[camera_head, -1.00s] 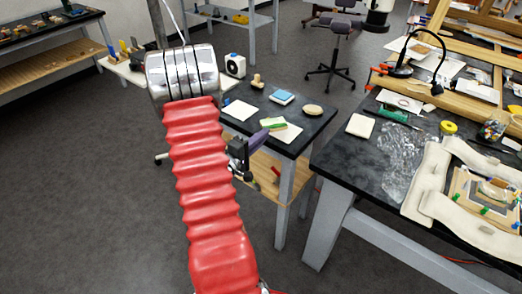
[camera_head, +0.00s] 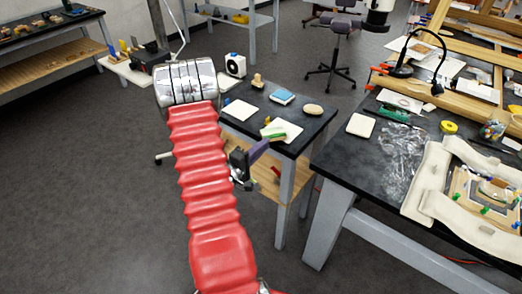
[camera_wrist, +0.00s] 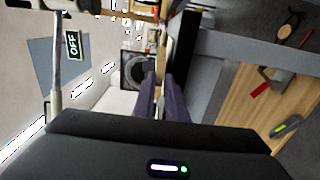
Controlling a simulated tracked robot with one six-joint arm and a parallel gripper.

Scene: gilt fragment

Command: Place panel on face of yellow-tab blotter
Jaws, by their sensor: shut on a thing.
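My gripper (camera_head: 262,145), with purple fingers, is at the front edge of the small black table. It is shut on a small panel (camera_head: 272,134), which shows green and pale tan and looks tilted. The panel appears just over, or against, a white blotter (camera_head: 291,130); I cannot tell whether they touch. Another white blotter (camera_head: 238,110) lies at the table's left.
The small black table (camera_head: 262,104) also bears a blue block (camera_head: 283,96), an oval tan piece (camera_head: 313,109) and a wooden knob-shaped piece (camera_head: 258,81). A larger black workbench (camera_head: 352,163) stands close at the right. A wooden shelf (camera_head: 264,178) lies below.

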